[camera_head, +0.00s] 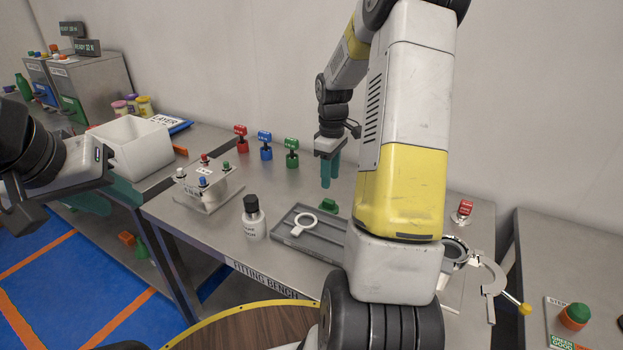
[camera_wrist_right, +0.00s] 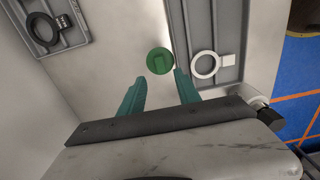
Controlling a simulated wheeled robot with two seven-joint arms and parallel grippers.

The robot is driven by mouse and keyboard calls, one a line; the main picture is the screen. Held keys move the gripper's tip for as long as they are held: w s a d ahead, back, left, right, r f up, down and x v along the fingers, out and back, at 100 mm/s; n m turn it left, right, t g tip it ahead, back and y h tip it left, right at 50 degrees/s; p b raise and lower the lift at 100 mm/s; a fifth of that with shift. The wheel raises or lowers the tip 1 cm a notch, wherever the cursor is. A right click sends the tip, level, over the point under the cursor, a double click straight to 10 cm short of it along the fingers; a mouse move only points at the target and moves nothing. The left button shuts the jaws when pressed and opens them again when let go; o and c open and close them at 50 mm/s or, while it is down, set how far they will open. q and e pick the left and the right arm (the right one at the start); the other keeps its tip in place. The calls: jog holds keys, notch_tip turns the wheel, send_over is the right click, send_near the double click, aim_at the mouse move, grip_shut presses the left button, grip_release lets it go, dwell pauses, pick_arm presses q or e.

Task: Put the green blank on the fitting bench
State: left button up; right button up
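The green blank (camera_head: 328,205) is a small green piece with a raised block on top. It sits on the fitting bench (camera_head: 262,278), close to the back edge of a grey tray. In the right wrist view the blank (camera_wrist_right: 160,61) is a round disc just beyond my fingertips, beside that tray. My right gripper (camera_head: 331,172) points down above the blank, its teal fingers apart and empty; it also shows in the right wrist view (camera_wrist_right: 161,84). My left gripper (camera_head: 108,198) is at the far left, low beside the bench, its teal fingers apart and partly hidden.
The grey tray (camera_head: 283,236) holds a white ring gauge (camera_head: 303,224). A white bottle (camera_head: 254,222) and a fixture with coloured knobs (camera_head: 207,190) stand left of it. Red, blue and green pieces (camera_head: 265,148) line the back. A yellow-handled clamp (camera_head: 490,280) is at right.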

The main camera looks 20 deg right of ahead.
jog(key=s+a+r+m+t, duration=0.2)
jog(key=s+a+r, duration=0.3)
jog(key=r, duration=0.3)
jog(key=s+a+r+m+t, duration=0.15)
jog(key=s+a+r, duration=0.3)
jog(key=r, duration=0.45)
jog(key=s+a+r+m+t+y, duration=0.2)
jog(key=s+a+m, duration=0.2)
jog(key=s, duration=0.9)
jog(key=shift+a+r+t, duration=0.2)
jog(key=shift+a+t, duration=0.15)
jog(key=shift+a, duration=0.75)
jog(key=shift+s+d, duration=0.1)
